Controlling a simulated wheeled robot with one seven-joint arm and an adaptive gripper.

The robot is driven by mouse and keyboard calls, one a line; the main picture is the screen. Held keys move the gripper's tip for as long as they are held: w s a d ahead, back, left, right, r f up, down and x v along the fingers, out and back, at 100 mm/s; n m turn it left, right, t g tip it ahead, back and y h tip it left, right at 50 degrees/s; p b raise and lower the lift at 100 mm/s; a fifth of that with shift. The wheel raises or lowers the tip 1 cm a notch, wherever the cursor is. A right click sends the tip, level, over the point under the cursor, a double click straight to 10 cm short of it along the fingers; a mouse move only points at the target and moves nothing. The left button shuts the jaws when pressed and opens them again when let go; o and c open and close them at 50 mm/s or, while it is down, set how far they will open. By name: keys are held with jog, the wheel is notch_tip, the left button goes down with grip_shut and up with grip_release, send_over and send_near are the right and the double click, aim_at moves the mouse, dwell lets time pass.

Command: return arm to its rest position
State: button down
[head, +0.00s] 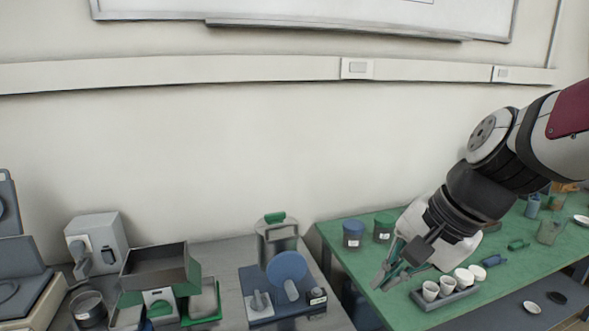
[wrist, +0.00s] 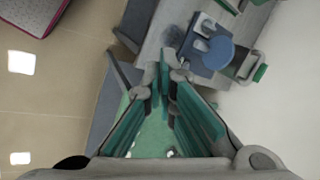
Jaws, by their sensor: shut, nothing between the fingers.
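My arm comes in from the right edge of the head view and bends down to the left. My gripper (head: 384,284) hangs over the left part of the green table (head: 340,237), beside a grey tray of white cups. Its fingers are shut and hold nothing. In the wrist view my gripper (wrist: 165,62) shows with its green-padded fingers meeting at the tips. The fingertips appear clear of the objects around them, though their height above the table is hard to judge.
The grey tray (head: 447,301) with white cups lies just right of the gripper. Blue (head: 352,236) and green (head: 383,229) lidded jars stand behind it. A blue device with a round disc (head: 288,270) is on the grey bench to the left. The wall area above is free.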

jog(key=s+d+r+n+t+h, duration=0.2)
jog(key=s+d+n, duration=0.3)
jog(key=s+n, duration=0.4)
jog(key=shift+s+r+h, duration=0.35)
jog(key=shift+s+h, duration=0.55)
jog(key=shift+s, duration=0.2)
